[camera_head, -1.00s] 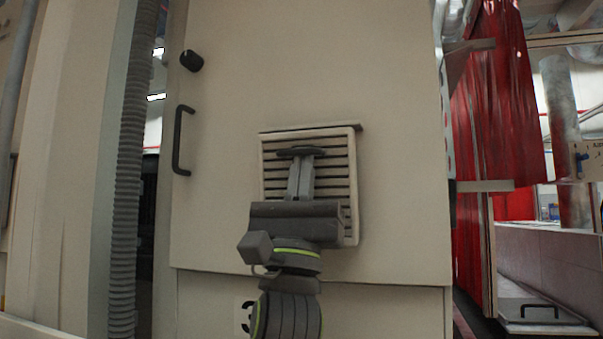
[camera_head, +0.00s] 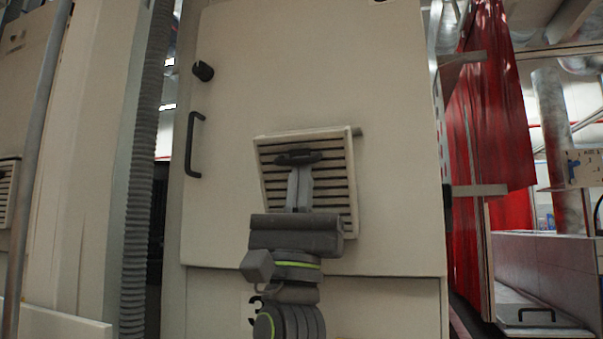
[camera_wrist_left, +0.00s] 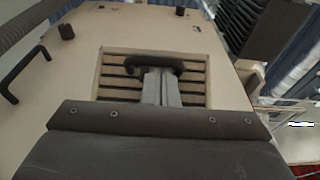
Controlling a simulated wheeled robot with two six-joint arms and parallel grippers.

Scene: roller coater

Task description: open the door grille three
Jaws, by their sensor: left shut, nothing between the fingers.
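The door grille (camera_head: 268,186) is a beige square frame with dark slats, low on a large beige door panel (camera_head: 330,70). It looks slightly tilted against the panel, and a strip of ledge shows behind its top right corner. A dark handle (camera_head: 298,157) sits at its upper middle. My left gripper (camera_head: 299,175) is shut, its fingertips at the underside of this handle; the handle (camera_wrist_left: 150,63) and fingers also show in the left wrist view. Whether they touch is unclear. My wrist hides the grille's lower middle. My right gripper is not in view.
On the door panel's left are a black bar handle (camera_head: 192,145) and a black knob (camera_head: 203,71). A grey corrugated hose (camera_head: 140,190) runs down left of it. A number mark below the grille is partly hidden by my arm. Red curtains (camera_head: 495,120) hang at right.

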